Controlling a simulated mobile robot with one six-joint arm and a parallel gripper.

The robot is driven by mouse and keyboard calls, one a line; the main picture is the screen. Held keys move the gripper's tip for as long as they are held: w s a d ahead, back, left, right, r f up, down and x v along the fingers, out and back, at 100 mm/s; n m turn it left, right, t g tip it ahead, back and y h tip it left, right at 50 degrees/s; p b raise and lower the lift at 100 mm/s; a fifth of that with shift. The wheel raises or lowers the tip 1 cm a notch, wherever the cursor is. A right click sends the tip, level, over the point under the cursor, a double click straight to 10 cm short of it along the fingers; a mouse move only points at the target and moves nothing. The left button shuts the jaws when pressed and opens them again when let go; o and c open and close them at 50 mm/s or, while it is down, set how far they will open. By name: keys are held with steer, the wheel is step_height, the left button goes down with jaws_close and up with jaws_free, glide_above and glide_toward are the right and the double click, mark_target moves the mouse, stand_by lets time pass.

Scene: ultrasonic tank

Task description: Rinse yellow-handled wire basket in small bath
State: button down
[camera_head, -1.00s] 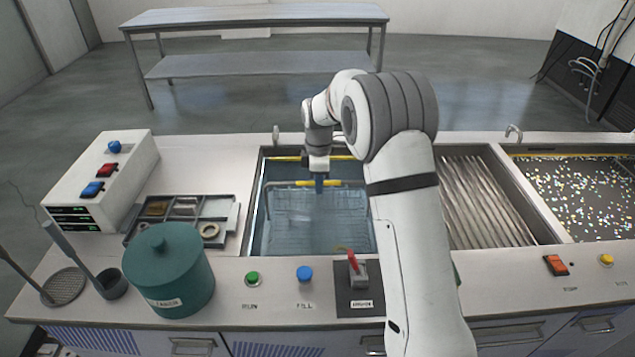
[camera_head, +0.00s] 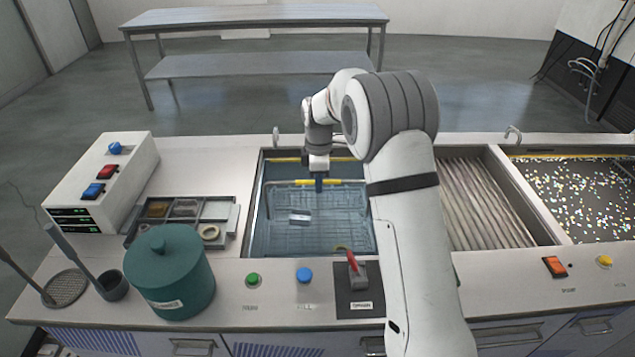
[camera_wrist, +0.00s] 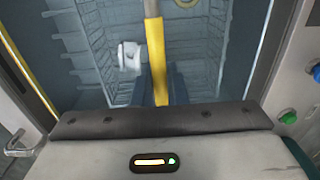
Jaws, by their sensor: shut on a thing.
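The wire basket (camera_head: 340,215) is in the blue-lined bath (camera_head: 256,215) left of my arm. Its yellow handle (camera_head: 345,182) runs across its top, and a small white part (camera_head: 299,217) lies inside. My gripper (camera_head: 319,186) points down and is shut on the handle near its middle. In the wrist view, the handle (camera_wrist: 154,45) passes between the dark fingers (camera_wrist: 155,86), with the basket wires (camera_wrist: 118,82) and the white part (camera_wrist: 130,56) below. My arm hides the bath's right side. I cannot tell how deep the basket sits in the liquid.
A slatted drain area (camera_head: 485,200) and a speckled dark tank (camera_head: 570,195) lie to the right. Left are a teal lidded pot (camera_head: 168,270), a parts tray (camera_head: 180,212) and a control box (camera_head: 100,180). A red lever (camera_head: 352,262) and buttons line the front edge.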

step_height(320, 180, up, 20)
steer(key=p, duration=1.2)
steer(key=shift+p, duration=0.4)
stand_by(0.5)
steer(key=shift+f, duration=0.1)
stand_by(5.0)
